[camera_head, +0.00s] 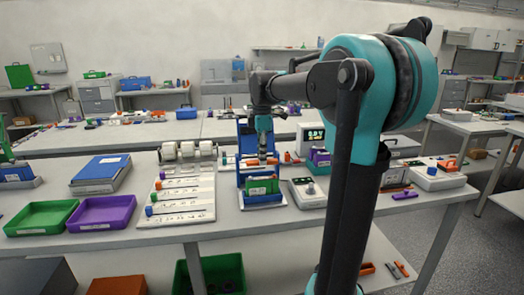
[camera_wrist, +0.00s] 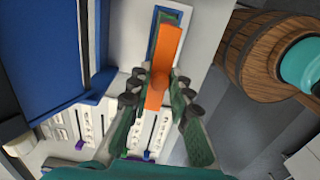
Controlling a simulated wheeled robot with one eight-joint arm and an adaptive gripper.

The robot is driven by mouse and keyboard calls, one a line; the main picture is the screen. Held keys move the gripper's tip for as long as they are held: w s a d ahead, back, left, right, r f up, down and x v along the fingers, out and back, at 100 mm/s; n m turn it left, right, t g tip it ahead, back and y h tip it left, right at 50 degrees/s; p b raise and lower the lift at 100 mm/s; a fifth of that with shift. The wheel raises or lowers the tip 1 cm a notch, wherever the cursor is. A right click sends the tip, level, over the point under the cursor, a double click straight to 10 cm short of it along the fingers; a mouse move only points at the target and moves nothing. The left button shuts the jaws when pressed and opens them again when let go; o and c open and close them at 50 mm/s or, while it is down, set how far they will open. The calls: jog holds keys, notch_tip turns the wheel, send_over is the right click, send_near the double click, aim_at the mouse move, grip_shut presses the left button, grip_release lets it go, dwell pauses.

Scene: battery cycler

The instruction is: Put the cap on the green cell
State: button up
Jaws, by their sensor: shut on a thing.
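My gripper (camera_head: 263,150) is over the blue upright fixture (camera_head: 242,140) on the bench. In the wrist view my gripper (camera_wrist: 157,88) is shut on a long orange piece (camera_wrist: 164,62), with a fingertip on each side. I cannot tell whether this piece is the cap. Several small coloured cells lie at the left ends of rows on a white board, among them a green one (camera_head: 153,197) and a blue one (camera_head: 149,211). The wrist view also shows coloured ends on a marked white board. I cannot make out a cap on the green cell.
A green block (camera_head: 262,187) stands at the fixture's front. White rollers (camera_head: 187,151) stand behind the board. A green tray (camera_head: 41,217), a purple tray (camera_head: 102,213) and a blue-topped box (camera_head: 101,168) are at left. A display unit (camera_head: 310,138) and a white scale-like device (camera_head: 308,192) crowd the right.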

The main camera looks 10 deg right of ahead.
aim_at(262, 178)
jog(key=shift+f, duration=2)
jog(key=shift+f, duration=0.6)
dwell(0.9)
jog(key=o, duration=1.4)
jog(key=shift+r, duration=0.1)
jog(key=shift+s+r, duration=0.1)
jog(key=shift+r, duration=3.35)
grip_shut()
